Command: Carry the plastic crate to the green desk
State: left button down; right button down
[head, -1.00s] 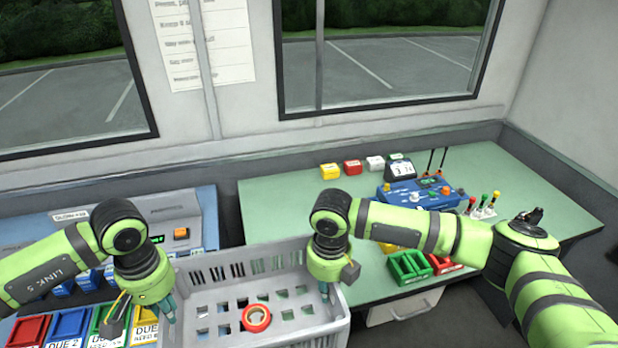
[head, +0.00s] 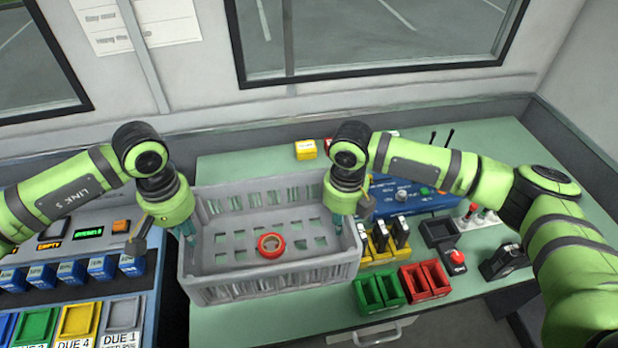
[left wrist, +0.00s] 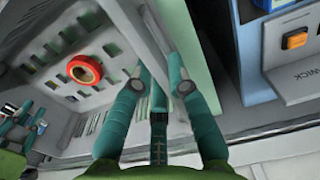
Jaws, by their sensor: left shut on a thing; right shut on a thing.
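The grey plastic crate (head: 235,289) is over the left part of the green desk (head: 340,330) in the head view. I cannot tell whether it rests on the desk. A red tape roll (head: 271,245) lies inside it. My left gripper (head: 190,238) is shut on the crate's left wall. The left wrist view shows its teal fingers (left wrist: 155,85) at the crate wall (left wrist: 140,42), with the roll (left wrist: 84,70) inside. My right gripper (head: 337,222) is shut on the crate's right wall; its fingertips are partly hidden.
Green bins (head: 380,289) and red bins (head: 425,279) stand right of the crate, near the desk's front. Yellow holders (head: 380,243) and a blue control box (head: 405,198) are close to its right side. A console with coloured trays (head: 78,320) lies to the left.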

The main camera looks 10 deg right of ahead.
aim_at(196, 249)
pick_arm(q)
jog(key=shift+w+r, duration=0.1)
jog(key=shift+r, duration=0.05)
pick_arm(e)
jog(key=shift+d, duration=0.25)
pick_arm(q)
jog(key=shift+a, duration=0.15)
pick_arm(e)
jog(key=shift+s+a+r, duration=0.1)
